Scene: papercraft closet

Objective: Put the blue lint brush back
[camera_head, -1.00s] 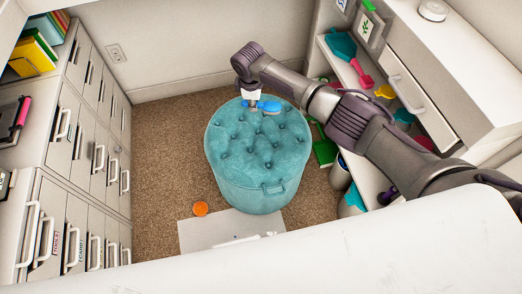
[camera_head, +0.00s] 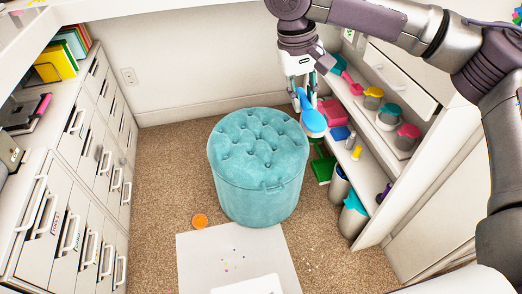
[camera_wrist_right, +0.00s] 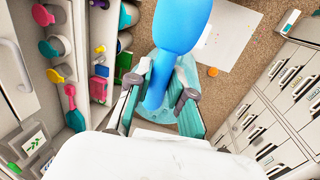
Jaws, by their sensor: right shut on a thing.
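The blue lint brush (camera_head: 313,122) is in my right gripper (camera_head: 299,92), above the right rear edge of the teal tufted ottoman. The gripper is shut on its handle, and the broad head hangs down toward the camera. In the right wrist view the brush (camera_wrist_right: 182,28) points up and away between the fingers of the gripper (camera_wrist_right: 160,92). The open shelf (camera_head: 352,158) on the right, with several bright items on it, is just beside the brush. My left gripper is not in view.
The teal ottoman (camera_head: 258,165) stands mid-floor. A white sheet (camera_head: 236,258) with small colored bits lies in front, beside an orange disc (camera_head: 200,221). Bins (camera_head: 353,215) stand below the right shelf. Drawer cabinets (camera_head: 85,180) line the left wall.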

